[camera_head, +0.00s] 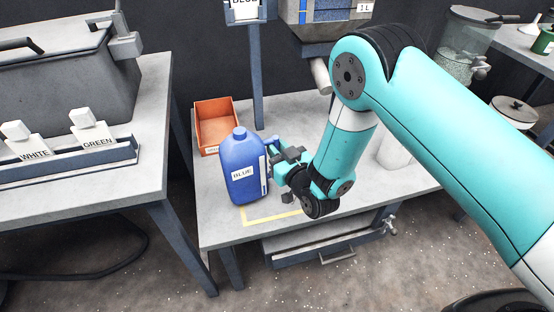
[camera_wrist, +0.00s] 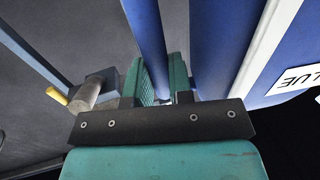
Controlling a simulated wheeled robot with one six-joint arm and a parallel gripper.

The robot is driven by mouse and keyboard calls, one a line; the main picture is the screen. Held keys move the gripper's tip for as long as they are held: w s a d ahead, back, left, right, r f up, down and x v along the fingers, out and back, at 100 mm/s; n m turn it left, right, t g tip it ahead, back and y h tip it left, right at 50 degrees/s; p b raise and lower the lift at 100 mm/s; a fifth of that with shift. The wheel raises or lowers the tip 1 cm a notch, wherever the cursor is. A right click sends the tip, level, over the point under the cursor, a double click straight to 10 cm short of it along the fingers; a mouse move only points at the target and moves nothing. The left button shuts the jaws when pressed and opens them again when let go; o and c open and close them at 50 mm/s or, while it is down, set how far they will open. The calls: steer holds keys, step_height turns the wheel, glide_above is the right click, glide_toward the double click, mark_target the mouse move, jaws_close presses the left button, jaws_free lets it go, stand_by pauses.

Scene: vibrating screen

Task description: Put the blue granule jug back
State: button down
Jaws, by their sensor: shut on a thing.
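The blue jug (camera_head: 238,172), labelled BLUE, stands upright at the left front of the middle table, its base overlapping the left part of a yellow outline (camera_head: 272,218). I cannot tell whether its base touches the tabletop. My gripper (camera_head: 273,160) comes from the right and is shut on the jug's handle. In the wrist view, the handle (camera_wrist: 147,30) runs between the green finger pads of my gripper (camera_wrist: 165,72), and the jug body (camera_wrist: 265,50) is at the right with part of its label showing.
An orange bin (camera_head: 215,125) sits behind the jug. A blue post (camera_head: 256,75) with a BLUE sign rises behind it. A white container (camera_head: 394,152) stands right of my arm.

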steer(key=shift+s+f, duration=0.1)
steer(key=shift+f, duration=1.6)
steer(key=c, duration=1.2)
jaws_free()
steer(key=shift+f, duration=0.1)
steer(key=shift+o, duration=0.9)
